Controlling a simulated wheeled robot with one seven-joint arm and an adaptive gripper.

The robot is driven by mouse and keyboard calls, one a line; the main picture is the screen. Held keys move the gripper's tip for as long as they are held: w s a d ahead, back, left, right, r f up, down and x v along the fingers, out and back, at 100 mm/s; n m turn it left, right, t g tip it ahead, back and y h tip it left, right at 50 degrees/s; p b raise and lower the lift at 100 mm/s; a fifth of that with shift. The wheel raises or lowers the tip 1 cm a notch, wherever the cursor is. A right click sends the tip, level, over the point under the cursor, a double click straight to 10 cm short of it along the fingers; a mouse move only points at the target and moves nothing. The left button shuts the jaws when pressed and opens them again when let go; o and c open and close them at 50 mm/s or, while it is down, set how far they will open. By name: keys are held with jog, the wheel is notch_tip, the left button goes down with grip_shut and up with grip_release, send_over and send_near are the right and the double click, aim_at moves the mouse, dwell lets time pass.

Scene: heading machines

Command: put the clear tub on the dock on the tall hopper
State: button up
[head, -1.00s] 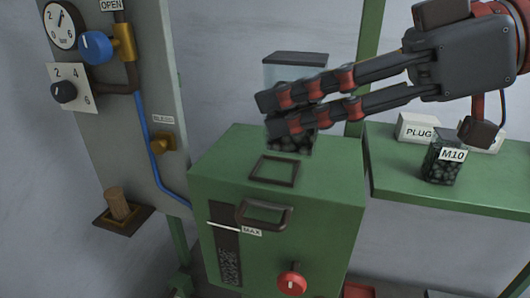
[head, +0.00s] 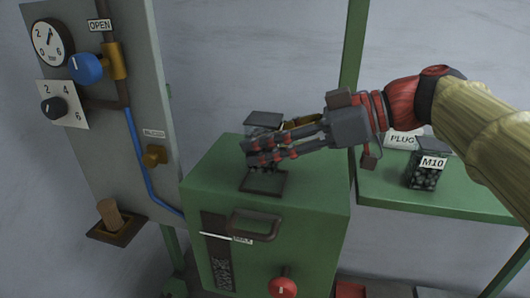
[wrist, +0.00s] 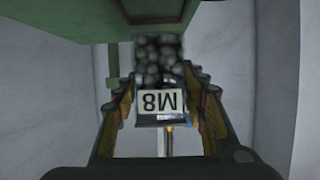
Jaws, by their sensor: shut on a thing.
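The clear tub (head: 264,119) has a dark lid and dark round contents. In the wrist view the tub (wrist: 158,62) shows an upside-down M8 label and stands between my fingers. My gripper (head: 252,152) is shut on the tub, its fingers reaching across it from the right. The tall hopper (head: 222,171) is a green box with a handle and a MAX gauge. The dock (head: 263,184) is a dark square frame on its top.
A second tub labelled M10 (head: 424,178) and a white PLUG box (head: 402,141) stand on a green bench (head: 470,205) at right. A grey panel with a gauge (head: 52,42) and valve knobs stands at left. A green post (head: 352,80) rises behind.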

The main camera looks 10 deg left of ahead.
jog(key=shift+w+a+f+p, duration=0.1)
jog(key=shift+w+f+p, duration=0.1)
jog(key=shift+f, duration=0.45)
jog(key=shift+w+f+p, duration=0.1)
jog(key=shift+f+p, duration=0.1)
jog(key=shift+f, duration=0.4)
jog(key=shift+s+f, duration=0.2)
jog(key=shift+f, duration=0.2)
jog(key=shift+w, duration=0.1)
jog(key=shift+f, duration=0.1)
jog(key=shift+f+b, duration=0.15)
jog(key=shift+b, duration=0.15)
jog(key=o, duration=1.5)
